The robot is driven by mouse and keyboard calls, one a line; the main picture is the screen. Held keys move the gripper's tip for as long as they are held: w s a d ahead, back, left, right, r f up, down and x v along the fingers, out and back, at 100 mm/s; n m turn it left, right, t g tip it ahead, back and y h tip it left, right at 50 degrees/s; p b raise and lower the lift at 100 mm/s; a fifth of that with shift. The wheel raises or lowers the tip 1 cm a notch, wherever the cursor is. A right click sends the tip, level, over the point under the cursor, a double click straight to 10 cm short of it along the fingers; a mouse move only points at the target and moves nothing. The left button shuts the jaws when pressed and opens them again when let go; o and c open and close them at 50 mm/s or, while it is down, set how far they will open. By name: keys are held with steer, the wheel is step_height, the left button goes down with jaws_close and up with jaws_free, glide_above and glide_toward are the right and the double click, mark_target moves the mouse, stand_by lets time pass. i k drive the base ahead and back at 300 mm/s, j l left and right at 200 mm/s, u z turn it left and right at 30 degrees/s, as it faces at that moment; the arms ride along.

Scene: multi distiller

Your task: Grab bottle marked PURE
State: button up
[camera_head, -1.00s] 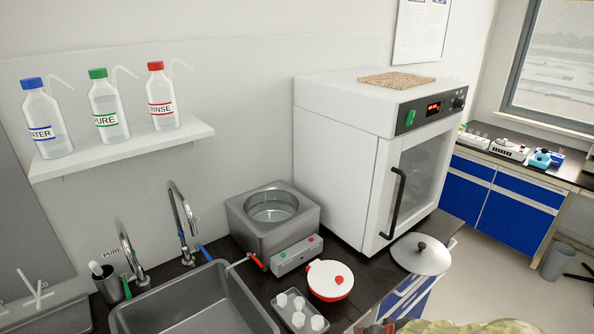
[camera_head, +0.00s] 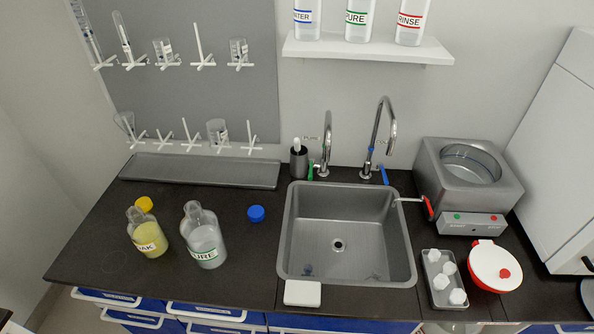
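A clear bottle (camera_head: 203,238) with no cap stands on the dark counter left of the sink. Its label (camera_head: 206,254) shows green letters that read "URE", with the first letter cut off at the curve. A second bottle marked PURE (camera_head: 357,22) in green stands in the middle of the white wall shelf; its top is cut off by the picture edge. My gripper is not in view.
An uncapped bottle with yellow contents (camera_head: 149,236) stands left of the clear one. A yellow cap (camera_head: 144,204) and blue cap (camera_head: 256,213) lie nearby. WATER (camera_head: 307,20) and RINSE (camera_head: 411,24) bottles flank the shelf's PURE bottle. The sink (camera_head: 349,266) is empty of large items.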

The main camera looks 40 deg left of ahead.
mark_target(200, 230)
steer(key=u, duration=2.55)
steer(key=i+l, duration=0.1)
steer(key=l, duration=0.2)
steer(key=i+l, duration=0.1)
steer(key=l, duration=0.55)
steer(key=i, duration=0.05)
